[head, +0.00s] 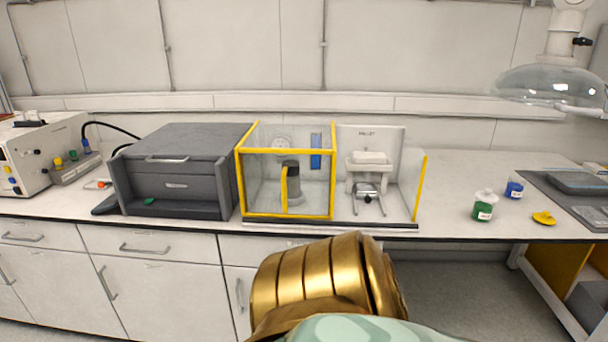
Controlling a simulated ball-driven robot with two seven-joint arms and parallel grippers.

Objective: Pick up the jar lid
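A small yellow piece (543,218) lies flat on the right part of the bench, near the front edge; it looks like a lid with a raised knob. A green jar (483,206) with a pale top and a white label stands to its left. A smaller blue jar (514,189) with a label stands behind and between them. A small flat green piece (148,201) lies at the front of the dark grey box; I cannot tell whether it is a lid. Neither of my grippers is in view; a gold and mint part of mine fills the bottom middle.
A yellow-framed clear enclosure (285,215) and a white press unit (369,172) stand mid-bench. The dark grey box (180,170) is left of them. A glass dome (550,84) hangs above the right side. A dark tray (572,185) lies far right. Bench between press and green jar is clear.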

